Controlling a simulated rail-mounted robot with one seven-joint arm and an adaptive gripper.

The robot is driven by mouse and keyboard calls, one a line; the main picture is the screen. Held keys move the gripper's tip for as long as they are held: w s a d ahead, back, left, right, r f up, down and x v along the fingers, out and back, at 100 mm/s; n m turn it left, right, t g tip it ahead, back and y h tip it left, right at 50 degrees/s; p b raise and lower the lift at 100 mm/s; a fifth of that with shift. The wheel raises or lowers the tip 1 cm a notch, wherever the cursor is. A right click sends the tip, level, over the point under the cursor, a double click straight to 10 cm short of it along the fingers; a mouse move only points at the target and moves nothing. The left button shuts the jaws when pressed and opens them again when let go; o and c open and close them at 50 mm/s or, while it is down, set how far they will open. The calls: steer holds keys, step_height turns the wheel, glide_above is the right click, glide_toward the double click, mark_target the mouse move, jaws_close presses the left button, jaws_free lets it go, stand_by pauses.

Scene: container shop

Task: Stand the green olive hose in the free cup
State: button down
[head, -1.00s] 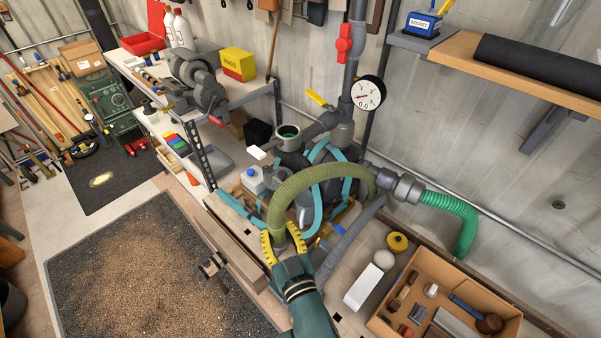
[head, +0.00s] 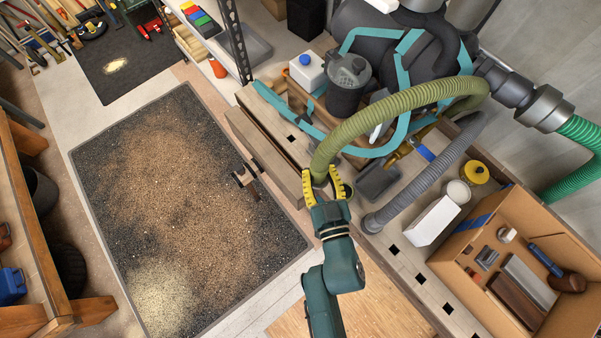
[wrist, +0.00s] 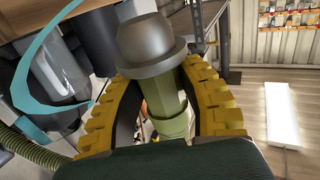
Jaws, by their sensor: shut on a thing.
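The green olive hose (head: 400,103) is ribbed and arches from beside the grey machine to my gripper (head: 324,178). My yellow fingers are shut around its near end. In the wrist view the smooth olive end (wrist: 172,108) lies between the fingers (wrist: 160,125). A dark grey flanged, rounded piece (wrist: 150,45) shows at that end; I cannot tell whether it belongs to the hose. A small round cup-like rim (head: 347,190) shows right beside my gripper, partly hidden. I cannot tell whether the hose end touches it or whether it is the free cup.
A grey ribbed hose (head: 430,172) stands with its low end in a dark round holder (head: 372,224) to the right. A white block (head: 433,220) and a cardboard box (head: 565,325) of tools lie farther right. A wooden beam (head: 262,160) and gritty mat (head: 180,215) lie left.

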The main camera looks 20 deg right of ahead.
steer(key=s+d+f+m+h+b, duration=0.1)
steer(key=d+f+b, duration=0.2)
steer(key=f+b, duration=0.1)
steer(key=d+f+m+g+h+b, duration=0.1)
steer(key=d+f+h+b, duration=0.1)
steer(key=b, duration=0.5)
steer(key=s+d+f+m+h+b, duration=0.1)
steer(key=d+f+h+b, duration=0.1)
steer(key=d+f+b, duration=0.2)
steer(key=shift+s+f+m+g+b, duration=0.2)
steer(key=shift+f+b, duration=0.2)
steer(key=shift+b, duration=0.25)
steer(key=shift+s+f+m+g+b, duration=0.1)
steer(key=shift+f+m+g+b, duration=0.1)
steer(key=shift+f+b, duration=0.55)
steer(key=shift+b, duration=0.2)
steer(key=shift+f+b, duration=0.8)
steer(key=shift+b, duration=0.4)
stand_by(0.4)
steer(key=shift+f+b, duration=0.35)
steer(key=shift+b, duration=0.05)
steer(key=shift+f, duration=0.2)
